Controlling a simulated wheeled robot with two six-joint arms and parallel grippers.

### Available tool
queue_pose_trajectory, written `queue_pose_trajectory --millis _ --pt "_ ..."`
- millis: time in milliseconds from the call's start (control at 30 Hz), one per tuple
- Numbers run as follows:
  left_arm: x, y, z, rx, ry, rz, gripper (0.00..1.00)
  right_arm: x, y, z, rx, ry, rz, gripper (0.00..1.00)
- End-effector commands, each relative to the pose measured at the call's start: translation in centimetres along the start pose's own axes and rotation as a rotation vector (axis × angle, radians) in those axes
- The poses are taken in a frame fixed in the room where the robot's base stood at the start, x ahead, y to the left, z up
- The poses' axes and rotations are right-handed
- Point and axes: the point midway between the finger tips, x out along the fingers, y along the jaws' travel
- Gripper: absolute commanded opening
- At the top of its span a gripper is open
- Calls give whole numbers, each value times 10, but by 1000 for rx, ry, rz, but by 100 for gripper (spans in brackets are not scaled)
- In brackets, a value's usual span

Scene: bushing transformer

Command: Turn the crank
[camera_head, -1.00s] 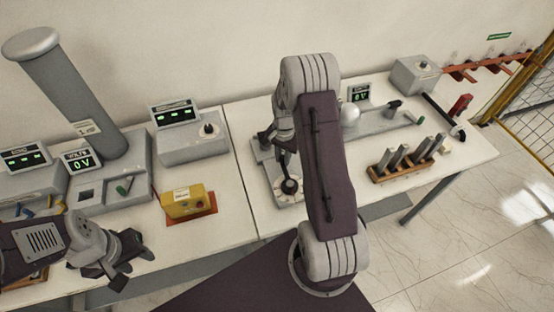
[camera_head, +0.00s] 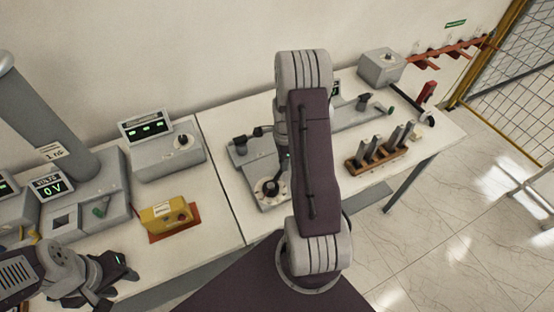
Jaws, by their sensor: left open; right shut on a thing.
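The crank (camera_head: 270,189) is a pale round disc with a dark knob, on a grey base on the middle of the bench. My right arm rises in front of it and hides part of the base. My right gripper (camera_head: 281,176) points down at the crank, mostly hidden by my own arm. It is shut on what appears to be the dark crank handle; the contact itself is hard to make out. My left gripper (camera_head: 112,277) is open and empty at the lower left, in front of the bench edge.
A yellow box (camera_head: 168,215) sits on an orange mat left of the crank. A grey meter box (camera_head: 165,150) stands behind it. A wooden rack of grey bars (camera_head: 378,152) is to the right. A grey column (camera_head: 50,120) stands at far left.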

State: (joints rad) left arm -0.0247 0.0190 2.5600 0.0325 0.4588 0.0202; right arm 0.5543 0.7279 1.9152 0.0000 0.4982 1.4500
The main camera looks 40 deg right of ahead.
Motion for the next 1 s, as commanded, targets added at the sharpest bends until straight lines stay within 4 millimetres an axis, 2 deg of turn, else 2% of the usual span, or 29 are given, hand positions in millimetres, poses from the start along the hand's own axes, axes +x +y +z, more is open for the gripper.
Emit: queue_pose_trajectory --millis 300,700,833,1000 --pt "-1 0 0 0 0 0 42 0 21 -16 301 0 1 0" --pt "-2 0 0 0 0 0 42 0 45 -24 637 0 0 0" --pt "-2 0 0 0 0 0 42 0 49 -25 715 0 0 0" --pt "-3 0 0 0 0 0 42 0 52 -25 714 0 1 0"
